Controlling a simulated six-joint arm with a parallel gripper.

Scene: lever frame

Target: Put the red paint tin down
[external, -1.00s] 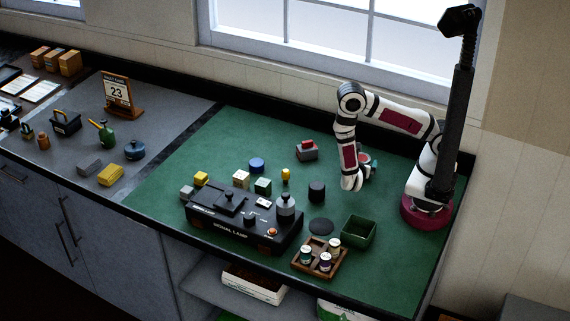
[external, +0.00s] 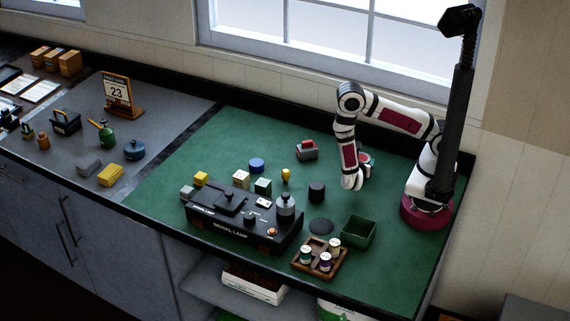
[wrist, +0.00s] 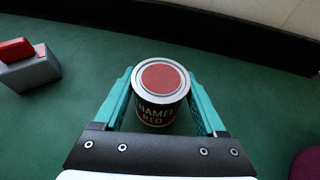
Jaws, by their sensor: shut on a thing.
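The red paint tin (wrist: 161,88) stands upright between my gripper's teal fingers in the wrist view. It has a silver rim, a red lid centre and a dark label with "ENAMEL RED" lettering. My gripper (wrist: 160,100) is shut on the tin, one finger at each side. In the external view, my gripper (external: 366,163) is at the right of the green mat, partly behind my own arm, and the tin is mostly hidden there. I cannot tell whether the tin's bottom touches the mat.
A grey block with a red top (wrist: 28,65) stands to the left of the tin; it also shows in the external view (external: 307,151). A dark cylinder (external: 317,192), green bin (external: 358,231), wooden tray (external: 302,264) and signal lamp box (external: 230,228) stand nearer the front. Green mat around the tin is clear.

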